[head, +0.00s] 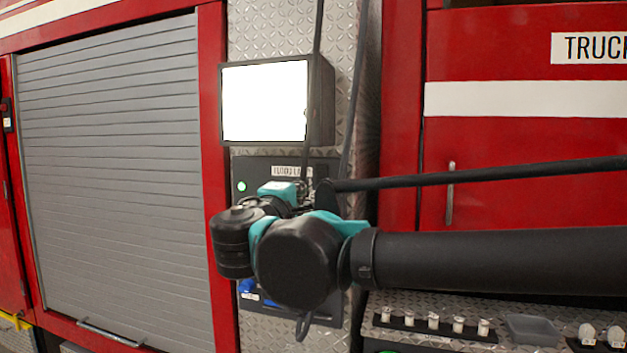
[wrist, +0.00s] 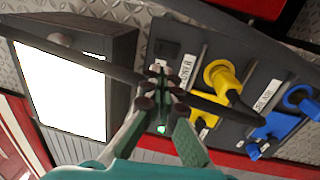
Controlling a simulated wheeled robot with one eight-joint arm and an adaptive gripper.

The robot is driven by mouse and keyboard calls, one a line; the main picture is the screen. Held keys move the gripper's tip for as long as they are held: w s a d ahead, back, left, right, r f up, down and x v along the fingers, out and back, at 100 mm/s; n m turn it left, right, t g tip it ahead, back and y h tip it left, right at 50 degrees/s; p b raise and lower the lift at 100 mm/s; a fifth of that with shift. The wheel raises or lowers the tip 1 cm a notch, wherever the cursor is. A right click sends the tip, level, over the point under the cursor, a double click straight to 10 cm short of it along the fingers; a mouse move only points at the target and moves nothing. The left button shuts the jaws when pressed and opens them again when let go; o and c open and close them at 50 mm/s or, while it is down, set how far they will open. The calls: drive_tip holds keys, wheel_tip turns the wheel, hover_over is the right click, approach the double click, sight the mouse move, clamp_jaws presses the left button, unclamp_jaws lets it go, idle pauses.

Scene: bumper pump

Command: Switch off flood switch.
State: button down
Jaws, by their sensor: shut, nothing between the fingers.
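The flood light (head: 264,102) is a boxy lamp with a bright white face; it also shows lit at the left of the wrist view (wrist: 62,88). Below it in the head view is a dark control panel (head: 236,167) with a partly covered white label and a lit green indicator (head: 241,186). The indicator also shows beside my fingers in the wrist view (wrist: 162,128). My gripper (wrist: 160,84) is shut and empty, its fingertips in front of this panel. The flood switch itself is hidden behind the fingers and arm; I cannot tell its position or whether they touch.
A dark rod crosses near the fingers. A grey roller shutter (head: 115,170) and a red door (head: 520,140) flank the panel.

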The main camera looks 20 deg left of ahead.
sight(324, 170)
drive_tip(key=w, duration=0.4)
drive_tip(key=w+r, duration=0.1)
drive_tip(key=w, duration=0.8)
drive_tip(key=shift+w+r, duration=0.1)
drive_tip(key=shift+r, duration=0.2)
drive_tip(key=shift+w, duration=0.1)
